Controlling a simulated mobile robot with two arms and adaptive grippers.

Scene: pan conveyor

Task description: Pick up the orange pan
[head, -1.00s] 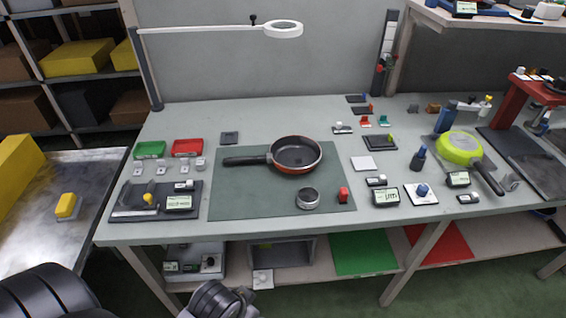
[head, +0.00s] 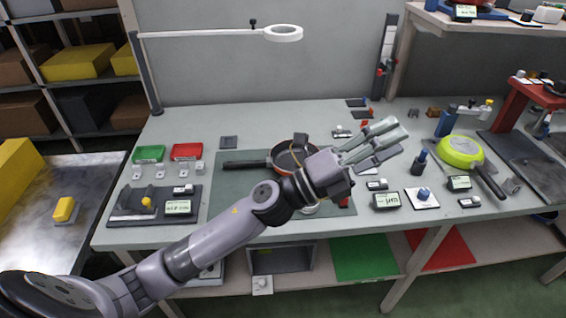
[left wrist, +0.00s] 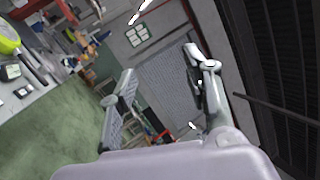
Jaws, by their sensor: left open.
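The orange pan (head: 281,158) has a dark inside and a black handle (head: 243,165) that points left. It lies on the green mat (head: 228,197) on the workbench. My left arm crosses in front of the pan and hides its right part. My left gripper (head: 384,142) is open and empty, to the right of the pan and above the bench, with its fingers pointing right. In the left wrist view, the open fingers (left wrist: 160,100) show with nothing between them. My right gripper is not in view.
A lime green pan (head: 460,150) lies at the right of the bench. Green (head: 149,153) and red (head: 187,151) trays stand at the left. A lamp arm (head: 205,34) hangs over the back. Small gauges and blocks crowd the bench right of the mat.

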